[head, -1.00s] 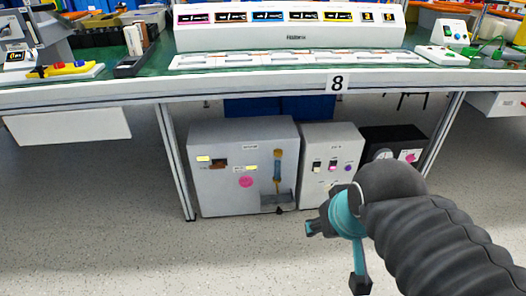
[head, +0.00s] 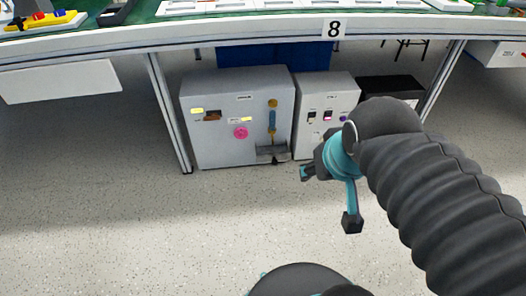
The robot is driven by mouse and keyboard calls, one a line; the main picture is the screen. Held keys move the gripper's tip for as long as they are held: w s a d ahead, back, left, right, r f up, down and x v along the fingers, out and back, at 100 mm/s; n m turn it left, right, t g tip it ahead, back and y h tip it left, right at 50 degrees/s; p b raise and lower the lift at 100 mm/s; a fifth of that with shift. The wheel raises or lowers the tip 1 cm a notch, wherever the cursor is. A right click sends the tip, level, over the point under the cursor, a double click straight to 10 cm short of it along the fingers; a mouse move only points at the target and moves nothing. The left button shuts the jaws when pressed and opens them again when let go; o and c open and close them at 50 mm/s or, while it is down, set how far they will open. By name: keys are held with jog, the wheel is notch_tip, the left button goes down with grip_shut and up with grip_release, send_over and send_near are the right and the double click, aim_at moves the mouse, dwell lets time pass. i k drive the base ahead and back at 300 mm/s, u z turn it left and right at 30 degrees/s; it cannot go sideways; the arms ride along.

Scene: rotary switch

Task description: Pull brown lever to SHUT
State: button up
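A grey box (head: 232,146) stands on the floor under the table. On its front, at the upper left, a small brown lever (head: 213,117) sits at a dark slot, with a yellow label (head: 197,111) just above and left of it. The label text is too small to read, so I cannot tell the lever's setting. My gripper (head: 328,198) is to the right of the box and nearer to me, well apart from the lever. Its two fingers are spread, with nothing between them.
A pink disc (head: 240,133) and a blue-and-yellow handle (head: 272,120) share the box front. A second grey box (head: 323,100) with switches and a black box (head: 392,90) stand to the right. A table leg (head: 170,120) rises at the left. The floor in front is clear.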

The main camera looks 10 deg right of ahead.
aim_at(213, 116)
jog(key=u, duration=1.8)
jog(key=i, duration=0.95)
jog(key=z, duration=1.8)
